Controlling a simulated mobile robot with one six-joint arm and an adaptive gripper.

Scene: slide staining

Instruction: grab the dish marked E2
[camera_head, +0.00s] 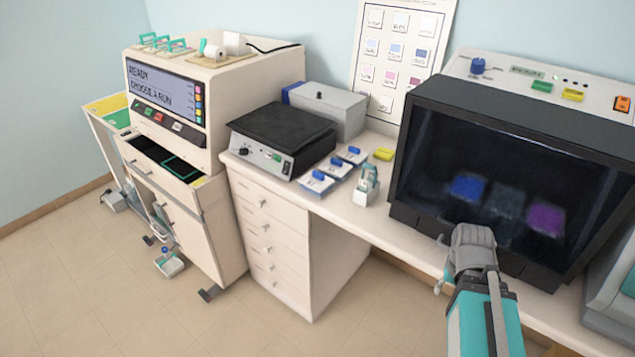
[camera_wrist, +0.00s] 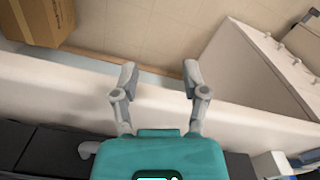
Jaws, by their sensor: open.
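No label reading E2 is legible in either view. Behind the dark front of the black cabinet (camera_head: 420,130), blurred blue (camera_head: 468,187), dark grey (camera_head: 506,201) and purple (camera_head: 546,219) shapes show; I cannot tell whether they are dishes. Several small white trays with blue tops (camera_head: 317,181) stand on the bench left of the cabinet, their marks too small to read. My gripper (camera_head: 472,240) is in front of the cabinet's lower edge. In the wrist view my gripper (camera_wrist: 160,80) has its two fingers apart with nothing between them, over the bench edge and floor.
The bench (camera_head: 385,222) carries a black-topped device (camera_head: 283,125), a grey box (camera_head: 330,107) and a small rack (camera_head: 366,187). White drawers (camera_head: 268,235) stand below. A beige machine (camera_head: 225,85) with a screen is at left. A cardboard box (camera_wrist: 38,20) lies on the floor.

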